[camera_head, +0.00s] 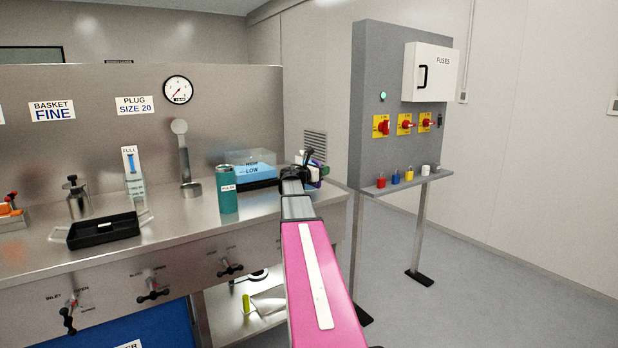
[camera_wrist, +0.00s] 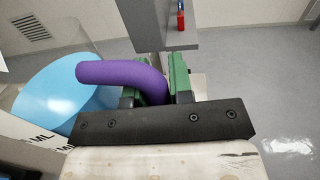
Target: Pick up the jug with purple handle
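The jug (camera_wrist: 62,92) is at the left of the wrist view, clear-walled with light blue inside and an "ML" marking at its lower side. Its thick purple handle (camera_wrist: 112,73) curves over to the right and down between the green fingers of my gripper (camera_wrist: 155,88). The handle seems to fill most of the gap and meets the right finger. It covers much of the left finger, so I cannot tell whether the fingers grip it. In the head view a bit of purple (camera_head: 320,162) shows beside my gripper (camera_head: 302,168) at the bench's right end; my arm hides most of the jug.
The steel bench (camera_head: 195,222) holds a teal cup (camera_head: 228,202), a clear tank with blue liquid (camera_head: 252,170) just left of my gripper, and a black tray (camera_head: 103,230). A grey fuse panel (camera_head: 372,120) with a shelf of padlocks stands right. The floor at right is clear.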

